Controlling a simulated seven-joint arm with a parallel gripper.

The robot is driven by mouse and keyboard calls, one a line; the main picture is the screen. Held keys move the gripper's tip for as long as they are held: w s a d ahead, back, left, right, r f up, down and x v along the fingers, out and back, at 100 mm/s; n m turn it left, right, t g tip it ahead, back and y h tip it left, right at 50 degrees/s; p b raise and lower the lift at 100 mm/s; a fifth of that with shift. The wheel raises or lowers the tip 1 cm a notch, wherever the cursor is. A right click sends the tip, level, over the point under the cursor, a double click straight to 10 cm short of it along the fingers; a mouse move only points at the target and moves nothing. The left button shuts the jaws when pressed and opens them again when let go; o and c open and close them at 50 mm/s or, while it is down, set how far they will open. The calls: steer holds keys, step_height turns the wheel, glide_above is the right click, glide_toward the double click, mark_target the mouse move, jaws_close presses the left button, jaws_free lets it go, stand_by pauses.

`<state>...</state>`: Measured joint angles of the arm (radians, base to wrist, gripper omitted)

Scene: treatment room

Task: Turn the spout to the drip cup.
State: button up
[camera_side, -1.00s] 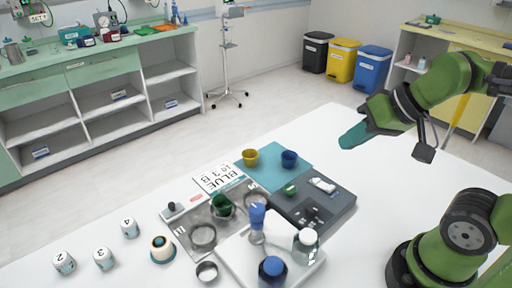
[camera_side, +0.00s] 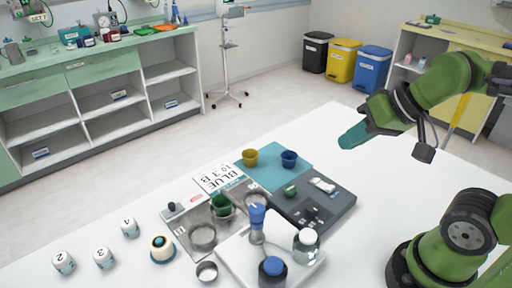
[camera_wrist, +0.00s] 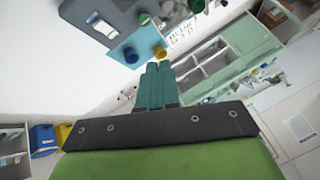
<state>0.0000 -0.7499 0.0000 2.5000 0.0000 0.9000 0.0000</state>
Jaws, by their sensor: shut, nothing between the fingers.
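My gripper (camera_side: 353,137) has teal fingers and is shut and empty. It is held above the white table's back edge, well to the right of and apart from the table's objects. In the wrist view its fingers (camera_wrist: 156,82) lie side by side. A blue-topped fitting (camera_side: 257,219) stands upright on a white base (camera_side: 240,258) near the table's front; it may carry the spout, but I cannot make out which way a spout points. A small metal cup (camera_side: 207,271) stands left of the base. I cannot tell which cup is the drip cup.
A clear bottle (camera_side: 306,245) and a dark blue-capped bottle (camera_side: 272,271) stand on the base. The table's right side is mostly clear.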

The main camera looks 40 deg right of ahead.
steer(key=shift+o, duration=1.1)
steer(key=shift+a+f, duration=0.1)
steer(key=shift+f, duration=0.1)
steer(key=o, duration=0.7)
steer(key=w, duration=0.1)
steer(key=w+a+g, duration=0.2)
steer(key=w, duration=0.1)
steer(key=shift+w+f, duration=0.1)
steer(key=shift+f, duration=0.1)
steer(key=shift+o, duration=0.5)
steer(key=w+a+m+g, duration=0.1)
steer(key=w+a+g, duration=0.4)
steer(key=w, duration=0.2)
steer(key=shift+w+a+y, duration=0.25)
steer(key=shift+w+y, duration=0.05)
steer(key=m+g, duration=0.4)
glide_toward(257, 208)
steer(key=shift+t+y, duration=0.3)
steer(key=x, duration=0.8)
steer(key=shift+s+d+f, duration=0.2)
steer(key=shift+s+f, duration=0.1)
steer(key=shift+s, duration=0.05)
jaws_close()
